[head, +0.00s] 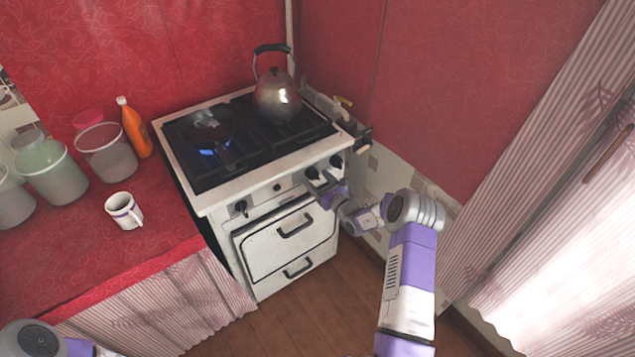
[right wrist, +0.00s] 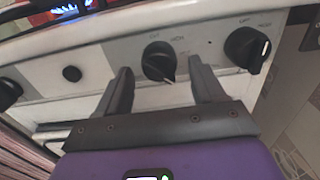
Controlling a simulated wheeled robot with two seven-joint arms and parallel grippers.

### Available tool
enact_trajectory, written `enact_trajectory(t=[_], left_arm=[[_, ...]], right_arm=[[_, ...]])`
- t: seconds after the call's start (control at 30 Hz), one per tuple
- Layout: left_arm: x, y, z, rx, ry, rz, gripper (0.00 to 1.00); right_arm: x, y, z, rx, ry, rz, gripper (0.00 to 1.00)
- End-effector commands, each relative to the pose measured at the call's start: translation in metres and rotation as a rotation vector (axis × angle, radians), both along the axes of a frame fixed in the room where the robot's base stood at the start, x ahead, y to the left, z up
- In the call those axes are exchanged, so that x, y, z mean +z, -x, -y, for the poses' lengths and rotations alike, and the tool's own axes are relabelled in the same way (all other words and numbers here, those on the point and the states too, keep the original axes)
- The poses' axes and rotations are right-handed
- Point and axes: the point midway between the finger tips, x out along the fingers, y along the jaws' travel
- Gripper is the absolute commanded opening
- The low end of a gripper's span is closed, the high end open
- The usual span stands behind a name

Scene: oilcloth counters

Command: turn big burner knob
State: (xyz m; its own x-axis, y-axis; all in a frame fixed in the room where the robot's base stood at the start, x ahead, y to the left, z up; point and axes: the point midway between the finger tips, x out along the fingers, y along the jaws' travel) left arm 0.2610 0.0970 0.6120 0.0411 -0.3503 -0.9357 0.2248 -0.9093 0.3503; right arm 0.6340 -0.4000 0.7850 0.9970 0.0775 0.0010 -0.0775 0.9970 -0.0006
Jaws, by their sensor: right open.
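The white stove (head: 210,202) carries black burner knobs on its front panel. In the right wrist view, one black knob (right wrist: 158,62) sits between the two fingers of my right gripper (right wrist: 160,66), with gaps on both sides; its light mark points downward. In the head view this knob (head: 312,173) is just above my right gripper (head: 322,185). My right gripper is open and empty. A second knob (right wrist: 247,48) is to the right, its mark toward the right. The frames do not label which knob is the big burner's. My left gripper is out of view.
A blue flame (head: 208,152) burns on the left side of the cooktop. A kettle (head: 277,97) stands at the back right. Another knob (head: 240,207) is at the panel's left. Drawer handles (head: 295,228) project below. The wall is close on the right.

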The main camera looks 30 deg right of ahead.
Motion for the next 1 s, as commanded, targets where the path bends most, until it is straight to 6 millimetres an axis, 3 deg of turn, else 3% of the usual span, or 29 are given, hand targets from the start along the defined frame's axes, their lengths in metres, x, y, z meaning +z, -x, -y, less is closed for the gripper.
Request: enact_trajectory(t=[0.37,0.73,1.0], left_arm=[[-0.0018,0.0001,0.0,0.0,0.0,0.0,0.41],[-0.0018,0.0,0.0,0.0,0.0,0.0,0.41],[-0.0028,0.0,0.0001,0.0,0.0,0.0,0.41]], right_arm=[[0.0,-0.0077,-0.0011,0.0,-0.001,-0.001,0.68],[0.0,-0.0074,-0.001,0.001,-0.001,-0.001,0.13],[-0.0001,-0.0074,-0.001,0.001,0.029,0.001,0.12]])
